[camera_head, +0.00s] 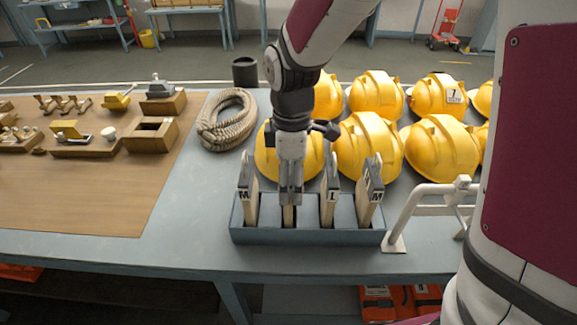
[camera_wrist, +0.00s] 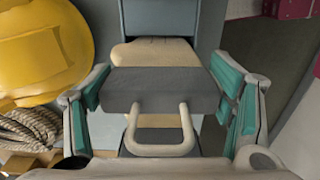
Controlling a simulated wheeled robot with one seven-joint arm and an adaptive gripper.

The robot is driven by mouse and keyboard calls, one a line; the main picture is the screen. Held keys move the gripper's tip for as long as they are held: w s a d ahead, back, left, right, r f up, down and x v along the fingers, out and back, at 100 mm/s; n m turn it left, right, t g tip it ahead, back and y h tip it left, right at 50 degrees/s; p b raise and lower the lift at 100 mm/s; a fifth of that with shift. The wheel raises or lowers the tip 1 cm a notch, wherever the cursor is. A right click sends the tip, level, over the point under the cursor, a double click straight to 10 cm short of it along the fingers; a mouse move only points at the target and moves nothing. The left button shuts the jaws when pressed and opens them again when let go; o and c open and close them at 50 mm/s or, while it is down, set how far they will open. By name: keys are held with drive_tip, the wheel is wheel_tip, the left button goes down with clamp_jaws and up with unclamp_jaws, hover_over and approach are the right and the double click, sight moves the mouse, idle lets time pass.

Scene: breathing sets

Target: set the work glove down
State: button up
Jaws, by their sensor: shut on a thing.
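My gripper (camera_head: 291,198) points down over the second slot from the left of a blue-grey divided box (camera_head: 310,238). It is shut on a work glove (camera_wrist: 160,90), which shows in the wrist view with a dark grey cuff, a pale loop and beige fingers. In the head view only a beige strip of this glove (camera_head: 289,216) shows below the fingertips, at the slot. Whether it touches the slot's floor is hidden. Other gloves stand upright in the box: one marked M (camera_head: 248,198) to the left, one marked L (camera_head: 330,196) and another lettered one (camera_head: 372,194) to the right.
Several yellow helmets (camera_head: 367,145) stand close behind the box. A coiled rope (camera_head: 226,122) and a dark cup (camera_head: 245,71) lie further left. A white metal frame (camera_head: 425,205) stands just right of the box. The blue table (camera_head: 185,225) is bare to the box's left.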

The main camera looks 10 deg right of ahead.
drive_tip(key=o, duration=1.4)
drive_tip(key=shift+f, duration=0.15)
drive_tip(key=shift+c, duration=0.2)
wheel_tip(320, 180, up, 12)
drive_tip(key=shift+b, duration=0.8)
drive_tip(key=s+d+r+m+t, duration=0.2)
drive_tip(key=s+d+m, duration=0.3)
drive_tip(key=s+m, duration=0.2)
drive_tip(key=s+d+r+m+t, duration=0.2)
drive_tip(key=s+d+m+t, duration=0.1)
drive_tip(key=s+d+m, duration=0.3)
drive_tip(key=m, duration=0.2)
drive_tip(key=shift+s+r+m+t, duration=0.3)
drive_tip(key=shift+s+r+m, duration=0.05)
drive_tip(key=shift+s+m, duration=0.05)
drive_tip(key=shift+w+f, duration=0.1)
drive_tip(key=shift+w, duration=0.05)
